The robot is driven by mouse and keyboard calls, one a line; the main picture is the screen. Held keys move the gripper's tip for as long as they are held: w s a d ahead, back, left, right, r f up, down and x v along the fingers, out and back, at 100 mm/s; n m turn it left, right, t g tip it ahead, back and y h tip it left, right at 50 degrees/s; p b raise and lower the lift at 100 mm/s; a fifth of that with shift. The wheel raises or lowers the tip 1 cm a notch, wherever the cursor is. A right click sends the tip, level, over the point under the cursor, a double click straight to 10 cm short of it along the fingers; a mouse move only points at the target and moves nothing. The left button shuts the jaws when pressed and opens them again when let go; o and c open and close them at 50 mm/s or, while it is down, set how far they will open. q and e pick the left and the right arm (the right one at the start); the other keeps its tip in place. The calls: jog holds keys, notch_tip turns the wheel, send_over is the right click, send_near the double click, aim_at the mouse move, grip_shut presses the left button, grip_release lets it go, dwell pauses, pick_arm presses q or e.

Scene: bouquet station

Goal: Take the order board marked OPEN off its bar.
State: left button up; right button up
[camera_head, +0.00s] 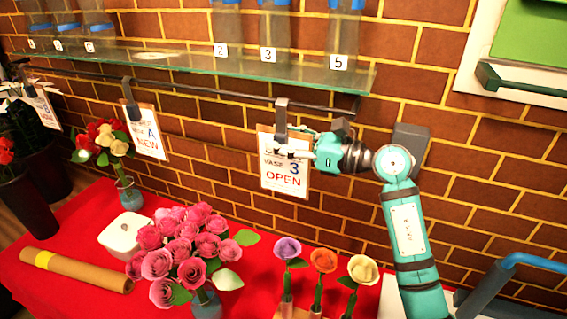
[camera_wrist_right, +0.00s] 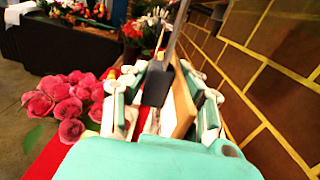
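The order board marked "VASE 3 OPEN" (camera_head: 284,178) hangs from the dark wall bar (camera_head: 215,91) by a dark clip (camera_head: 281,112). My right gripper (camera_head: 300,150) is at the board's upper right part, just under the clip. In the right wrist view, the fingers of my right gripper (camera_wrist_right: 160,112) stand apart, with the dark clip (camera_wrist_right: 158,84) and the board's tan edge (camera_wrist_right: 182,108) between them. A gap shows on the left finger's side; contact on the right side is unclear. My left gripper is not in view.
Another board marked NEW (camera_head: 147,134) hangs further left, and a third (camera_head: 43,105) at the far left. A glass shelf (camera_head: 200,64) with numbered vases is above the bar. Pink roses (camera_head: 185,250) and single flowers (camera_head: 322,261) stand below on the red table (camera_head: 70,232).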

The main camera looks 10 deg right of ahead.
grip_shut()
jog(key=shift+r, duration=0.1)
